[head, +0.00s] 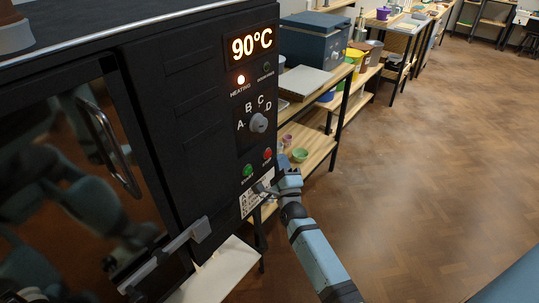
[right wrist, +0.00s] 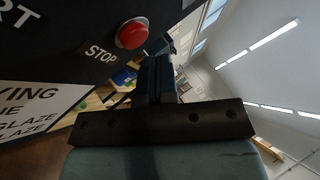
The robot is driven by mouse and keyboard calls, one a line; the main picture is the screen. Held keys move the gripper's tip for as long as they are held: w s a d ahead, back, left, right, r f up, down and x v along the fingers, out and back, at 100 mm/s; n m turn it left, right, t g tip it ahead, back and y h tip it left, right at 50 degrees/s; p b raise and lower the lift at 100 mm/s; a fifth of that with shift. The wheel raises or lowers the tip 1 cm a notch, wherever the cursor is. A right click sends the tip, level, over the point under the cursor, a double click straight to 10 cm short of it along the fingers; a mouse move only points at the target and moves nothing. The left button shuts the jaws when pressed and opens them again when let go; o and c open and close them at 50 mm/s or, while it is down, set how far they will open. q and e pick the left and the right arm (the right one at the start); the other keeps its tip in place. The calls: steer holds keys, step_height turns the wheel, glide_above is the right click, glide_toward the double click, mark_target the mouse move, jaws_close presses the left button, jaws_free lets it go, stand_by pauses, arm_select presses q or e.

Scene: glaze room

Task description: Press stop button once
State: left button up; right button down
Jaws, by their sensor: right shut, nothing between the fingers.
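The stop button (head: 267,154) is a small red button low on the dark oven's control panel, right of the green start button (head: 247,170). In the right wrist view the stop button (right wrist: 132,33) is large and red, above the STOP label. My right gripper (head: 262,188) is below the stop button, close to the panel's white label. Its fingers (right wrist: 159,72) are shut and empty. In the right wrist view the button lies left of and above the fingertips, apart from them in the picture.
The oven panel (head: 210,133) has a 90°C display (head: 252,44), a lit HEATING lamp (head: 241,79) and a knob (head: 258,123). A door handle (head: 108,150) sticks out at left. Wooden shelves (head: 312,143) stand behind at right. The wooden floor (head: 430,150) is clear.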

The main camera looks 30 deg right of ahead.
steer(key=shift+w, duration=0.1)
steer(key=shift+w+a, duration=0.2)
steer(key=shift+w, duration=0.1)
stand_by(0.3)
steer(key=shift+w+a+b, duration=0.15)
steer(key=shift+w+b, duration=0.15)
steer(key=shift+w, duration=0.1)
steer(key=shift+s, duration=0.15)
stand_by(0.5)
steer(key=shift+s+d+p, duration=0.3)
steer(key=shift+s, duration=0.35)
